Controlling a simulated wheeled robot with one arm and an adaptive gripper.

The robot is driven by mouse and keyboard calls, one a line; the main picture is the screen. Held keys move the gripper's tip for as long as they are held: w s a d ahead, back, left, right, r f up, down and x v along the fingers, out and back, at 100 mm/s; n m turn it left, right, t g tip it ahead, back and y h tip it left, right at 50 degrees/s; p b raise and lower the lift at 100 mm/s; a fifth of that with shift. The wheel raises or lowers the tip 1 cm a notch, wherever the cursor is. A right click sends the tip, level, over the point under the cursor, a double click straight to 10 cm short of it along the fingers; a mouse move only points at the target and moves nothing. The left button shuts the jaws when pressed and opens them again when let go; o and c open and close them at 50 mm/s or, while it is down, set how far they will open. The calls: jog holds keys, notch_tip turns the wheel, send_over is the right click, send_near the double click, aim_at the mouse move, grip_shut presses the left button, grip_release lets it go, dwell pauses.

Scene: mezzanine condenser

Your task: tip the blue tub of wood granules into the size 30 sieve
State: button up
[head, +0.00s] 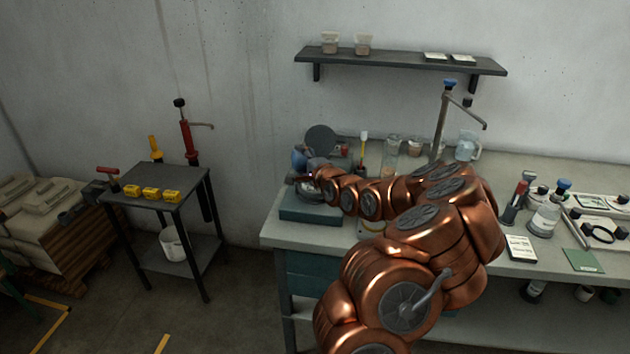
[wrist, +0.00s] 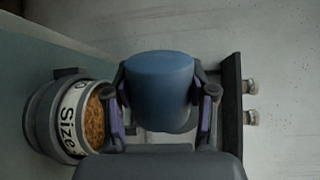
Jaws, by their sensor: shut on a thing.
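My gripper (wrist: 164,105) is shut on the blue tub (wrist: 160,78), with a finger on either side of it. The tub looks tipped over, but its mouth and contents cannot be made out. The sieve (wrist: 42,118) is a round dark vessel at the left of the wrist view, beside the tub. Its white label reads "Size"; the number is hidden. Orange-brown granules (wrist: 95,118) show inside it. In the head view the tub (head: 299,158) is a small blue shape at the far end of my arm, above the teal box (head: 298,209); my arm hides much there.
A grey disc (head: 321,138), bottles and a glass cylinder (head: 391,155) stand at the back of the bench (head: 275,233). A wall shelf (head: 400,60) holds two small pots. A dark side table (head: 150,184) with yellow blocks stands left, across open floor.

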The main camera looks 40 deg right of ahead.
jog(key=shift+f+n, duration=0.2)
jog(key=shift+n, duration=0.1)
jog(key=shift+w+a+f, duration=0.1)
jog(key=shift+a, duration=0.05)
jog(key=shift+a+f+n+g+b, duration=0.25)
jog(key=shift+f+n+g+b, duration=0.2)
jog(key=shift+n+b, duration=0.4)
